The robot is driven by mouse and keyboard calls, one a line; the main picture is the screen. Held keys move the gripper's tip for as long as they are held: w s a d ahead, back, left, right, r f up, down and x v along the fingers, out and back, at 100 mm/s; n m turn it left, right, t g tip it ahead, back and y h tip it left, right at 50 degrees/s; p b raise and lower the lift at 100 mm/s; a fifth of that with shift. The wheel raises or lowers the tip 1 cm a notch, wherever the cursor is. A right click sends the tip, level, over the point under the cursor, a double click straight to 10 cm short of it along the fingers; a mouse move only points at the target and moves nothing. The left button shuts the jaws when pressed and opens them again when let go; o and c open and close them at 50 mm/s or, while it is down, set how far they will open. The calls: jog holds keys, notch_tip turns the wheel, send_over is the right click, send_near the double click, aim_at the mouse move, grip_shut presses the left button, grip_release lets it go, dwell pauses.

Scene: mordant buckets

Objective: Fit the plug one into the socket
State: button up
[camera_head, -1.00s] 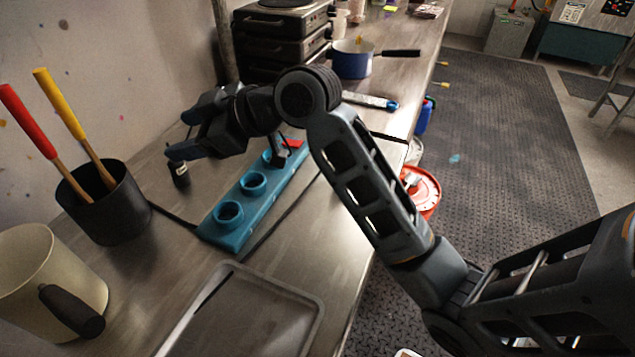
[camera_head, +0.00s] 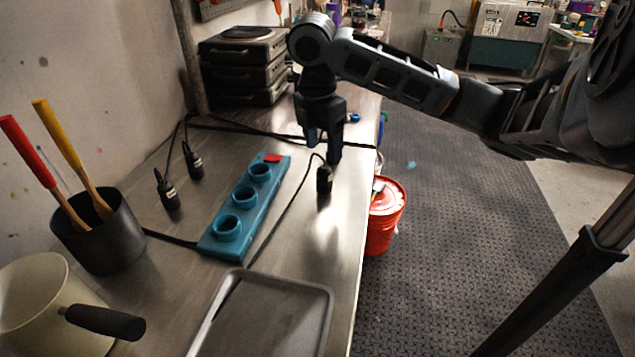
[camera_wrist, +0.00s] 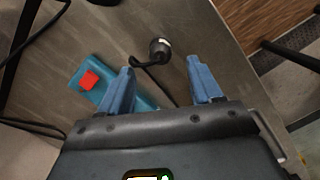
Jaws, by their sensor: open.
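A blue board with three round sockets (camera_head: 243,202) lies on the steel counter, with a red switch at its far end. Its red end also shows in the wrist view (camera_wrist: 90,80). A black corded plug (camera_head: 324,181) stands near the counter's right edge; it also shows in the wrist view (camera_wrist: 160,47). Two more black plugs, a nearer one (camera_head: 169,194) and a farther one (camera_head: 194,162), stand left of the board. Their pale labels are too small to read. My gripper (camera_head: 324,150) points down, open and empty, just above the right plug. The board's three sockets look empty.
A black holder (camera_head: 108,232) with red and yellow handled tools, a cream pot (camera_head: 45,300) and a grey tray (camera_head: 325,310) stand at the front. Dark cords cross the counter. A stacked hot plate (camera_head: 245,70) stands behind. An orange bucket (camera_head: 383,225) is beyond the right edge.

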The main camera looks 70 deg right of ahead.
aim_at(324, 168)
jog(key=f, duration=0.4)
jog(key=f+p, duration=0.1)
jog(key=f, duration=0.2)
jog(key=shift+s+d+f, duration=0.1)
jog(key=shift+d, duration=0.2)
jog(key=shift+c, duration=0.4)
jog(key=c, duration=1.1)
